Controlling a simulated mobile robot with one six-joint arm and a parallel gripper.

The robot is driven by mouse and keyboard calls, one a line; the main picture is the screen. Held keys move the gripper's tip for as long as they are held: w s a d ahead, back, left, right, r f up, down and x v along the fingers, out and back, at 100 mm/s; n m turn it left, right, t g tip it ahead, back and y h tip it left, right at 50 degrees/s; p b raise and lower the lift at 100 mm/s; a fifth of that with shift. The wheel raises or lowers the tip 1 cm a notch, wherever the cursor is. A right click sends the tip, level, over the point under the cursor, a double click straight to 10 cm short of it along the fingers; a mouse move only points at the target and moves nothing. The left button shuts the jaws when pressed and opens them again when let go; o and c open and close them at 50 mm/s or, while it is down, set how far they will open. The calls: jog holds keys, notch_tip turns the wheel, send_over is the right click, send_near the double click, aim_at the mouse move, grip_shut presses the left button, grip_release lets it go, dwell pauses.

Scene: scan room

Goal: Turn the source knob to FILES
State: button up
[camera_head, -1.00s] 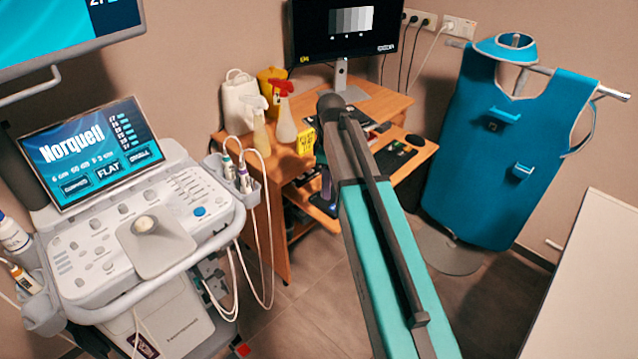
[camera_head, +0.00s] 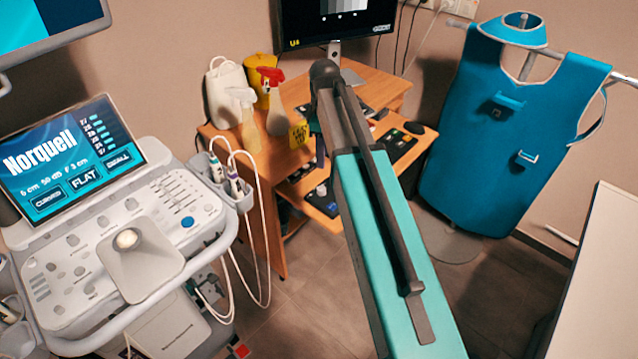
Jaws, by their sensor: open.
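My arm (camera_head: 385,230) reaches from the bottom right up to the wooden desk, and its dark far joint (camera_head: 325,72) covers part of the desk. My gripper is not clearly visible; the end beyond that joint is hidden behind the arm. No FILES mark can be read.
An ultrasound console (camera_head: 165,205) stands left. A blue apron (camera_head: 490,150) hangs right. Grey floor (camera_head: 300,290) lies open between.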

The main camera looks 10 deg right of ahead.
aim_at(322, 188)
jog(key=shift+a+f, duration=0.15)
jog(key=shift+a+f+p, duration=0.1)
jog(key=shift+f+p, duration=0.7)
jog(key=shift+f, duration=6)
jog(key=c, duration=1)
